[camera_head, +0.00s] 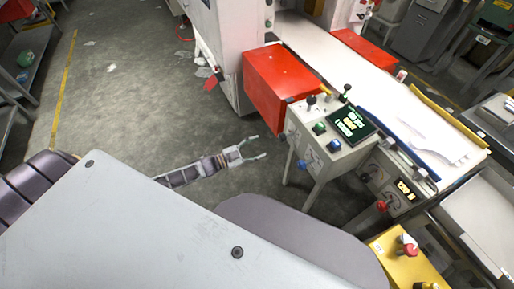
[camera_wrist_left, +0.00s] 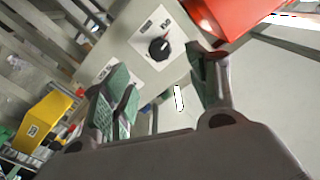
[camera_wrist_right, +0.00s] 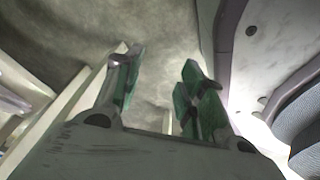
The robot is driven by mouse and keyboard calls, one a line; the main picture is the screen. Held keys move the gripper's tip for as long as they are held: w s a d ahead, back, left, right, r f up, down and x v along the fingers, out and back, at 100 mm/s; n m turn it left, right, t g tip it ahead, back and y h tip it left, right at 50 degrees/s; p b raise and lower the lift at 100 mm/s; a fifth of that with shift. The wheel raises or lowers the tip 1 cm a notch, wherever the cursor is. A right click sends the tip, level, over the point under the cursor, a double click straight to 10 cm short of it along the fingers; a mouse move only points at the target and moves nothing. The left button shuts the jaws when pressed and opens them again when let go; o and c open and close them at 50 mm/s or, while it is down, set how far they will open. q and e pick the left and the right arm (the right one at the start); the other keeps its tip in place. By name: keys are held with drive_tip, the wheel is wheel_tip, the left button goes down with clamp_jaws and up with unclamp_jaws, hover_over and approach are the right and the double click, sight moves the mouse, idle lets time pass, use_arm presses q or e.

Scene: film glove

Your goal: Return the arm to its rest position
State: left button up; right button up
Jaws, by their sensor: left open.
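My left gripper (camera_head: 258,148) is open and empty over the grey floor, just left of the control box in the head view. In the left wrist view its green-padded fingers (camera_wrist_left: 165,82) are spread, with the panel's black knob (camera_wrist_left: 160,47) showing between and beyond them. My right gripper (camera_wrist_right: 162,80) shows only in its own wrist view. Its fingers are apart with nothing between them, and pale floor or wall lies beyond. The right arm is hidden in the head view. A pale glove-like shape (camera_head: 440,142) lies on the white belt (camera_head: 330,45).
The control box (camera_head: 325,150) with knobs and a lit display (camera_head: 350,124) stands close to the right of my left gripper. A red box (camera_head: 282,75) sits behind it. A yellow box (camera_head: 405,260) is at the lower right. Open floor (camera_head: 140,90) lies to the left.

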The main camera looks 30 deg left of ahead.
idle(0.4)
use_arm(q)
drive_tip(key=s+a+f+n+g+y+p, duration=0.2)
drive_tip(key=s+a+f+n+y+p, duration=0.25)
drive_tip(key=s+f+p, duration=0.3)
drive_tip(key=s+a+f+n+g+y+p, duration=0.3)
drive_tip(key=s+f+y+p, duration=0.25)
drive_tip(key=f, duration=0.35)
drive_tip(key=s+d+f+n+g+p, duration=0.1)
drive_tip(key=s+d+g+p, duration=0.1)
drive_tip(key=s, duration=0.8)
drive_tip(key=s+d+f+n+g+p, duration=0.1)
drive_tip(key=s+p, duration=0.4)
drive_tip(key=s, duration=0.6)
drive_tip(key=s+d+f+n+g+y+p, duration=0.1)
drive_tip(key=s+d+f+g+p, duration=0.2)
drive_tip(key=s, duration=0.8)
drive_tip(key=shift+d+g+p, duration=0.3)
drive_tip(key=shift+d+g, duration=0.1)
drive_tip(key=shift+g, duration=0.7)
use_arm(e)
drive_tip(key=s+r+g, duration=0.1)
drive_tip(key=s+r, duration=1.4)
drive_tip(key=r, duration=0.1)
drive_tip(key=shift+r+g, duration=0.25)
drive_tip(key=shift+g, duration=0.05)
use_arm(q)
drive_tip(key=shift+f, duration=0.1)
use_arm(e)
drive_tip(key=shift+a, duration=0.1)
